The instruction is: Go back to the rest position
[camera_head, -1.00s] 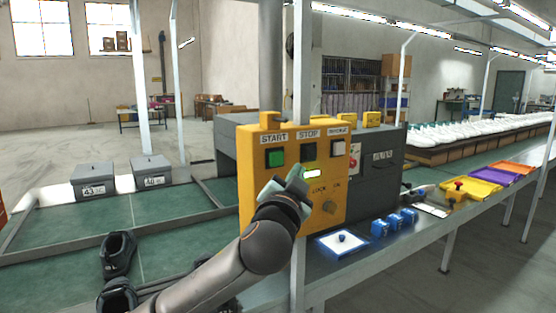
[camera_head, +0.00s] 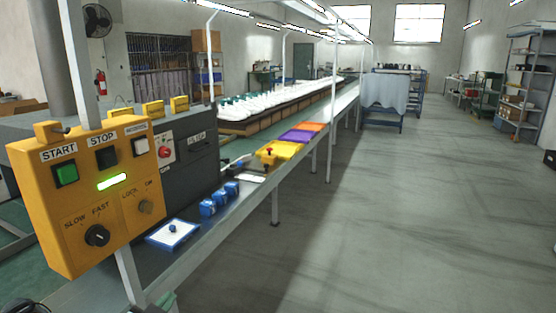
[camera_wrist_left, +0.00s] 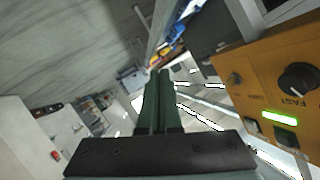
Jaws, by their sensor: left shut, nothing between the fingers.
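My left gripper (camera_wrist_left: 158,100) shows in the left wrist view, its two dark green fingers shut together with nothing between them. The yellow control panel (camera_wrist_left: 255,85) is to the right of the fingers there, apart from them. In the head view the yellow control panel (camera_head: 120,225) stands at the left, with a green START button (camera_head: 66,174), a black STOP button, a pale third button, a lit green bar and two dark knobs. Only a small greenish piece, perhaps of my left gripper, shows at the bottom edge below the panel. My right gripper is out of view.
A conveyor line runs away from the panel, with a blue-and-white tray (camera_head: 172,234), small blue blocks (camera_head: 208,207) and yellow, purple and orange trays (camera_head: 298,137) along its edge. White shoes (camera_head: 250,108) stand farther back. The grey floor (camera_head: 400,220) at right is open.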

